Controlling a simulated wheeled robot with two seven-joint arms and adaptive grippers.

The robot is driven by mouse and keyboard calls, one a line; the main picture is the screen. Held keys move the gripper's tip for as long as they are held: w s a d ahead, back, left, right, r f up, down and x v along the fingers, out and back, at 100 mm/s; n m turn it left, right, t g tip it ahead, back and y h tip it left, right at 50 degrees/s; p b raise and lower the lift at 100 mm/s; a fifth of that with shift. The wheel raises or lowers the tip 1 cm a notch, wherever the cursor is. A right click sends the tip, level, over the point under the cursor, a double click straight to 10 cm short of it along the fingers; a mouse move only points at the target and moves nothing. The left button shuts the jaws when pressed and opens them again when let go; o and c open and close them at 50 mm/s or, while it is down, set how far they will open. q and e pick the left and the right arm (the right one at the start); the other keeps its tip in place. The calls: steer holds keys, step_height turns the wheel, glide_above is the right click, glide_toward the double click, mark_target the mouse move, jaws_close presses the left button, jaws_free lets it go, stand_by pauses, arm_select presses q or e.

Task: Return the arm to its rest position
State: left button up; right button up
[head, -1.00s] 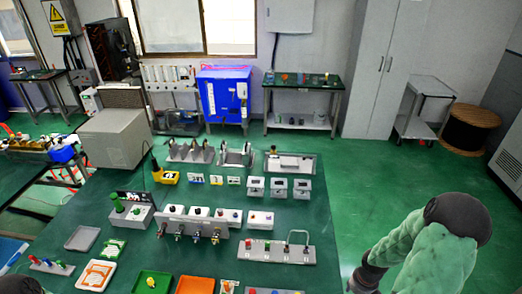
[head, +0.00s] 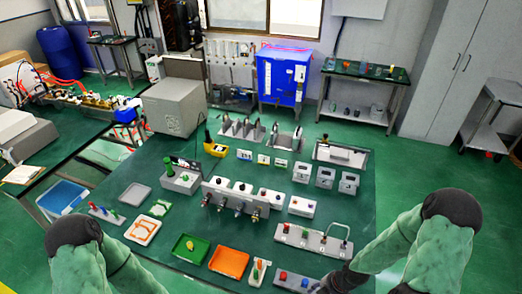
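My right arm (head: 420,240) comes in from the lower right, its green-covered links bent at a dark elbow. Its dark far end, toward my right gripper (head: 328,285), is at the bottom edge by the front of the green table (head: 345,205). The fingers cannot be made out. My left arm (head: 85,255) shows at the lower left with a dark elbow and a green link running down out of the picture. My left gripper is out of view.
A grey box (head: 175,108) stands at the table's back left.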

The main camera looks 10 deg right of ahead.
steer(key=s+a+f+m, duration=0.1)
steer(key=s+a+m, duration=0.1)
steer(key=a+m, duration=0.6)
steer(key=s+a+f+m, duration=0.2)
steer(key=a+m, duration=0.7)
steer(key=shift+a+m+g+y, duration=0.25)
steer(key=shift+m+g+y, duration=0.05)
steer(key=shift+g+y, duration=0.1)
steer(key=shift+m, duration=0.3)
step_height(320, 180, down, 16)
steer(key=b, duration=1.6)
steer(key=shift+a+f, duration=0.1)
steer(key=shift+f, duration=0.05)
steer(key=shift+c, duration=0.3)
